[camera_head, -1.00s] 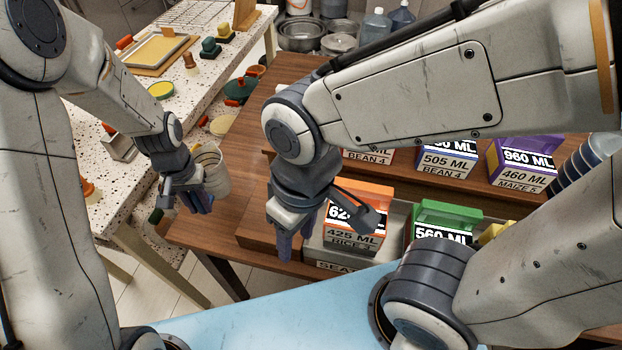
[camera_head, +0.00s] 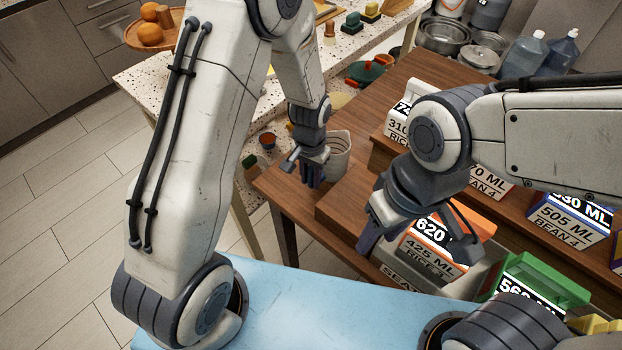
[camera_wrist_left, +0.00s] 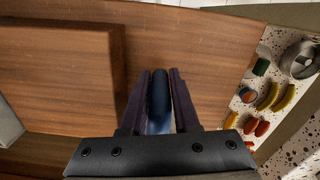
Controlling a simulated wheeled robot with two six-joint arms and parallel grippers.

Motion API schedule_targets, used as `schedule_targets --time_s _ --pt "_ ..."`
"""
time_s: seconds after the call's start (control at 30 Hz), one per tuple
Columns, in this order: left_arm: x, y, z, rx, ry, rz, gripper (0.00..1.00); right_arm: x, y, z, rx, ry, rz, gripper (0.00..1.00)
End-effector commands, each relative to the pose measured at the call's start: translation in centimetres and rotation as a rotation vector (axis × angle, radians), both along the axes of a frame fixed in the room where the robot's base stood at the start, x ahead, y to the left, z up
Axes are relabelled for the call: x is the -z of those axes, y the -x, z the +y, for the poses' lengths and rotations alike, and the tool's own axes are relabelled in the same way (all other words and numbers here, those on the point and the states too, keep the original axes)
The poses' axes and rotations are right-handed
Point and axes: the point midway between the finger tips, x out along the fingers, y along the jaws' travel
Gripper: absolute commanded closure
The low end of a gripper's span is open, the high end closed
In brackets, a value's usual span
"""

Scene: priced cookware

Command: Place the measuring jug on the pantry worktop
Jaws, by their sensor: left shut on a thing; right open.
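The measuring jug (camera_head: 340,150) is a pale ribbed cup in the head view, beyond my left gripper (camera_head: 311,178). My left gripper is shut on its dark blue handle, which shows between the fingers in the left wrist view (camera_wrist_left: 158,95). The jug is over the left end of the brown wooden table (camera_head: 285,192). I cannot tell whether its base touches the wood. A speckled worktop (camera_head: 150,80) stands behind and to the left. My right gripper (camera_head: 415,243) is open and empty, in front of an orange-topped price box (camera_head: 440,235). Which surface is the pantry worktop is not marked.
A raised wooden step (camera_head: 335,212) lies right of the jug. Priced boxes, including a green one (camera_head: 535,280), stand at the right. Metal pots (camera_head: 443,38) and blue bottles (camera_head: 557,52) are at the back. Bananas (camera_wrist_left: 283,97) and other food lie on a lower surface in the wrist view.

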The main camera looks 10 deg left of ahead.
Motion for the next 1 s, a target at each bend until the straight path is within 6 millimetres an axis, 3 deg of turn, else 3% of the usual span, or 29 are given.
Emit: schedule_targets --time_s 0.1,0.47,0.5,0.57,0.87,1.0 --pt "1.0 0.0 0.0 0.000 0.000 0.000 1.00 -0.1 0.0 0.0 0.000 0.000 0.000 0.50" --pt "1.4 0.0 0.0 0.001 0.001 -0.002 1.00 0.3 0.0 0.0 0.000 0.000 0.000 0.50" --pt "1.3 0.0 0.0 0.000 0.001 -0.002 0.59 0.2 0.0 0.0 0.000 0.000 0.000 0.50" --pt "1.3 0.0 0.0 0.000 0.001 -0.002 0.41 0.1 0.0 0.0 0.000 0.000 0.000 0.50" --pt "1.2 0.0 0.0 0.000 0.001 -0.002 0.41 0.1 0.0 0.0 0.000 0.000 0.000 0.50" --pt "0.2 -0.1 0.0 0.000 0.002 -0.005 0.41 0.0 0.0 0.0 0.000 0.000 0.000 0.50"
